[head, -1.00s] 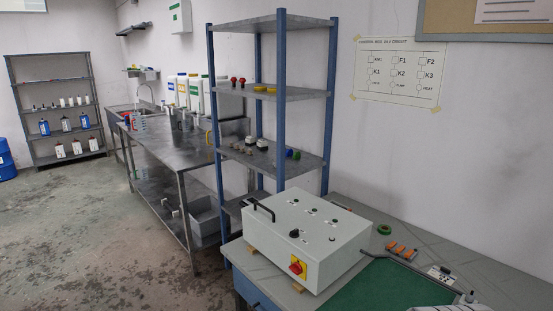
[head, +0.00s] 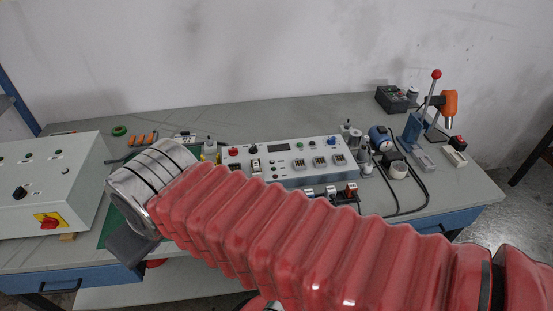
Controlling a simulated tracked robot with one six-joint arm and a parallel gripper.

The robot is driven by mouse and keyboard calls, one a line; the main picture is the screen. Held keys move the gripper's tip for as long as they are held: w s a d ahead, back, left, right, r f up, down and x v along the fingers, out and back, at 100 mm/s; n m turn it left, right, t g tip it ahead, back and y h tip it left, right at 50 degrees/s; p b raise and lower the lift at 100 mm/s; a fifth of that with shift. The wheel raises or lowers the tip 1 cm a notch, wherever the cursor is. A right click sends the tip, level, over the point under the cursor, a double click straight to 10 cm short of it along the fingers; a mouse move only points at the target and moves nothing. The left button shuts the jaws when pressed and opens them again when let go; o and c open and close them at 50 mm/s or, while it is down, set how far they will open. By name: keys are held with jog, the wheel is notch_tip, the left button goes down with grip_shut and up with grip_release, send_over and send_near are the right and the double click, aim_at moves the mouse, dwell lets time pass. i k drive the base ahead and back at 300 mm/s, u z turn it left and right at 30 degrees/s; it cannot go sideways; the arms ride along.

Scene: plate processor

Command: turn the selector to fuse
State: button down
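A long white instrument panel (head: 288,163) lies on the bench behind my arm, with a dark display, several knobs, buttons and sockets. A black knob (head: 252,149) stands on its left part next to a red one (head: 233,152). A grey control box (head: 50,185) at the left carries another black knob (head: 20,192) and a red-and-yellow switch (head: 48,221). I cannot read any label, so which knob is the selector does not show. My gripper (head: 132,246) shows as a dark piece below the silver wrist, in front of the bench; its fingers cannot be made out.
My red arm crosses the foreground and hides part of the bench front. A blue lever press (head: 415,128) with a red ball, an orange tool (head: 449,103) and a dark box (head: 391,99) stand at the right. Cables lie right of the panel.

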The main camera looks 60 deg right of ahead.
aim_at(253, 150)
jog(key=z, duration=1.95)
